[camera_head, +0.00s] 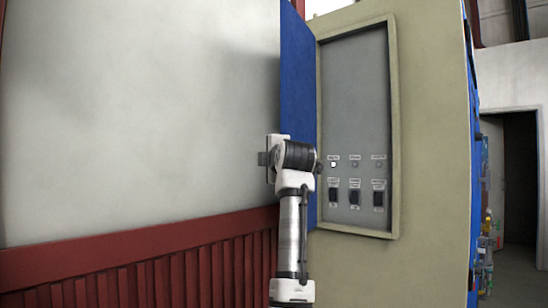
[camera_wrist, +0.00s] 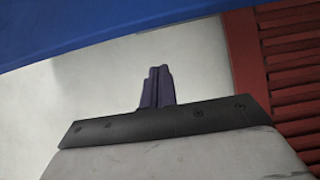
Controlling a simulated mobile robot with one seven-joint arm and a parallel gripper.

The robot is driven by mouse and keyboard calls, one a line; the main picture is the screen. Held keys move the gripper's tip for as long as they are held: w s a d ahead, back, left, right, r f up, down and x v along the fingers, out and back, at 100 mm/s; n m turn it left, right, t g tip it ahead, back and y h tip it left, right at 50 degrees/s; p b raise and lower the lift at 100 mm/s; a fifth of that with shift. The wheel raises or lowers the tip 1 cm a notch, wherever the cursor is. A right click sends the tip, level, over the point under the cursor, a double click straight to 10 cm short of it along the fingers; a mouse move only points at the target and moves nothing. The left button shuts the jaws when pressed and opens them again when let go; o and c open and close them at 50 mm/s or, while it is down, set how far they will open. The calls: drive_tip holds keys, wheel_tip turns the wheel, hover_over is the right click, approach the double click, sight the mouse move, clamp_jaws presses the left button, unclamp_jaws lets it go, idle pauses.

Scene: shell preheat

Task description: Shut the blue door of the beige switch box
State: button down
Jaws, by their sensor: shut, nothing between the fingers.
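The blue door (camera_head: 298,80) of the switch box stands open, swung out at the left side of the beige box frame (camera_head: 395,130). In the wrist view the door (camera_wrist: 90,25) fills the top edge as a blue band. My gripper (camera_head: 263,158) is at the left of the door in the head view, with my arm in front of the door's lower part. In the wrist view my gripper (camera_wrist: 157,75) is shut and empty, its dark fingers together just below the blue band. I cannot tell whether it touches the door.
Inside the box is a grey panel (camera_head: 355,90) with small lights and several black switches (camera_head: 355,197). A pale wall (camera_head: 130,110) with red slatted cladding (camera_head: 150,275) stands at the left. A dark doorway (camera_head: 520,180) is at the far right.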

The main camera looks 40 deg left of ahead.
drive_tip(key=shift+w+a+p, duration=0.3)
drive_tip(key=shift+w+p, duration=0.35)
drive_tip(key=shift+w, duration=0.3)
drive_tip(key=shift+w+a+p, duration=0.3)
drive_tip(key=shift+w+p, duration=0.4)
drive_tip(key=shift+w, duration=0.2)
drive_tip(key=shift+w+a+p, duration=0.3)
drive_tip(key=shift+w+p, duration=0.35)
drive_tip(key=shift+w, duration=0.3)
drive_tip(key=shift+d, duration=0.15)
